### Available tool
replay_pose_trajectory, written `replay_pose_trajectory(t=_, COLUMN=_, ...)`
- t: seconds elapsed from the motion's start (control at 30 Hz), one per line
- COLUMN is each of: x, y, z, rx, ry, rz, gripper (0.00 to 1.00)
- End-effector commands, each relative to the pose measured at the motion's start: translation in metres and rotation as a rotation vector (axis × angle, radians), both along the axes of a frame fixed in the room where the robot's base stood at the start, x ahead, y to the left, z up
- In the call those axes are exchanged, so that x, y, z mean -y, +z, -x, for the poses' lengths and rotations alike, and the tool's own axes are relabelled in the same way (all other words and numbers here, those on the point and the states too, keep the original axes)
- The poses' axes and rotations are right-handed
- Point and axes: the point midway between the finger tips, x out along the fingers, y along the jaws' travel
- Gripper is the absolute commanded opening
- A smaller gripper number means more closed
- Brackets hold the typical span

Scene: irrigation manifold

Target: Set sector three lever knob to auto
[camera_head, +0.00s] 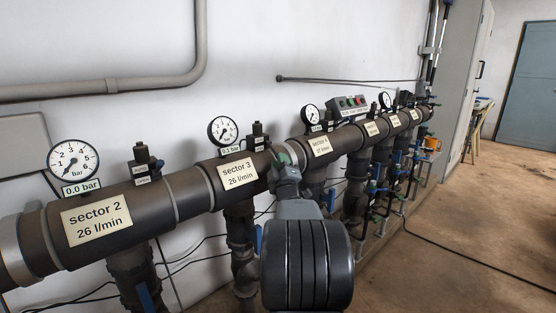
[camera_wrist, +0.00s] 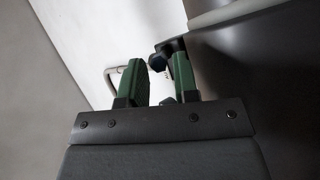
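The sector 3 label (camera_head: 238,173) is on the thick dark pipe, with a black valve head (camera_head: 258,136) standing on top to its right. The sector three lever knob cannot be made out clearly in the head view. My gripper (camera_head: 278,156) is at the pipe just right of the sector 3 label and partly covers that area. In the wrist view the two green fingers (camera_wrist: 166,68) are apart with a gap between them. A small dark blue-black knob-like part (camera_wrist: 157,63) shows by the fingertips; whether they touch it is unclear. The knob's setting cannot be read.
A round gauge (camera_head: 223,131) stands above sector 3. The sector 2 pipe (camera_head: 152,205) runs to the left, and more sectors run right. Blue-handled valves (camera_head: 259,239) hang below. A control box (camera_head: 348,104) is behind. Floor (camera_head: 470,235) is open at right.

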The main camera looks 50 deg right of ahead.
Motion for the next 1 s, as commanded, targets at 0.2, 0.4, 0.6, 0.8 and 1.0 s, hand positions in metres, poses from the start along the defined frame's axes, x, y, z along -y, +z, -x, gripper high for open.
replay_pose_trajectory(t=0.2, x=0.011, y=0.009, z=-0.015, rx=0.001, ry=0.0, rz=0.0, gripper=0.28)
replay_pose_trajectory(t=0.4, x=0.014, y=0.011, z=-0.019, rx=0.0, ry=0.0, rz=-0.002, gripper=0.28)
replay_pose_trajectory(t=0.6, x=0.014, y=0.011, z=-0.019, rx=0.001, ry=0.0, rz=-0.001, gripper=0.28)
replay_pose_trajectory(t=0.8, x=0.014, y=0.011, z=-0.019, rx=0.001, ry=0.0, rz=-0.001, gripper=0.12)
replay_pose_trajectory(t=1.0, x=0.014, y=0.011, z=-0.019, rx=0.001, ry=0.0, rz=-0.001, gripper=0.0)
